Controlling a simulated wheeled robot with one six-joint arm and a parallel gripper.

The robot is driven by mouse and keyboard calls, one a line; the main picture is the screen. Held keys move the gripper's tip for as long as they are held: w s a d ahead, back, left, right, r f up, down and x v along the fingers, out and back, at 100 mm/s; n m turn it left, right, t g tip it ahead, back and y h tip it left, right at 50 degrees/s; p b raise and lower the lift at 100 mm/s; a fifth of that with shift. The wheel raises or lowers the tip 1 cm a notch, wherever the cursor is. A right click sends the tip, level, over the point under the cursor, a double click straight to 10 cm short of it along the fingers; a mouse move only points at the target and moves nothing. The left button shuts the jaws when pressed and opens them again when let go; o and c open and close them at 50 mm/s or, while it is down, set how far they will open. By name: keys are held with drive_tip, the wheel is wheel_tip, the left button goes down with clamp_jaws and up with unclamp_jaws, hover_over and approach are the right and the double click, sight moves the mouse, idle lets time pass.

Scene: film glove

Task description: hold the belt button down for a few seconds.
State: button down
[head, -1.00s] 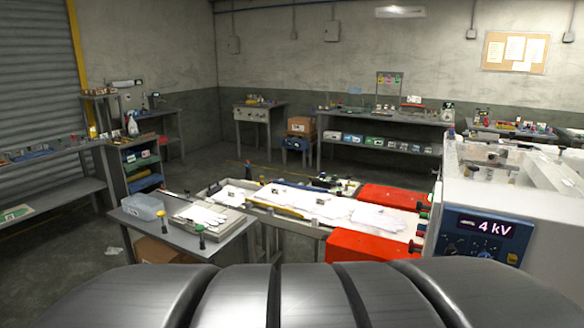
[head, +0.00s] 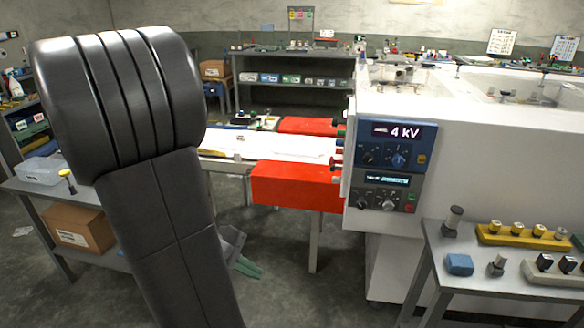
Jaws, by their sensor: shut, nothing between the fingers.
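A white machine (head: 470,135) on the right carries a dark blue control panel (head: 376,160) on its front. Several coloured knobs or buttons stick out of the machine's left edge, including a red one (head: 335,178). I cannot tell which of these is the belt button. The white belt (head: 265,147) runs leftwards from the machine between two red boxes, the nearer one (head: 290,187) in front. My gripper is out of view; only my dark arm shows.
A grey table (head: 440,268) at lower right holds a blue block (head: 459,264), a yellow rack (head: 525,234) and small metal pieces. A low table at left carries a clear bin (head: 40,170), with a cardboard box (head: 80,228) beneath. Floor is open in front of the belt.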

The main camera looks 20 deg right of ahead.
drive_tip(key=w+a+f+n+t+h+b, duration=0.1)
drive_tip(key=w+a+f+n+t+b, duration=0.1)
drive_tip(key=a, duration=0.6)
drive_tip(key=w+a+f+n+t+h+b, duration=0.1)
drive_tip(key=w+a+f+n+t+b, duration=0.1)
drive_tip(key=w+a+f+n+t, duration=0.3)
drive_tip(key=w+a+f+n+t+h+b, duration=0.1)
drive_tip(key=w+a+f+n+t+b, duration=0.2)
drive_tip(key=a, duration=1)
drive_tip(key=w+t, duration=0.2)
drive_tip(key=w, duration=0.3)
drive_tip(key=shift+f, duration=0.35)
drive_tip(key=shift+w, duration=0.1)
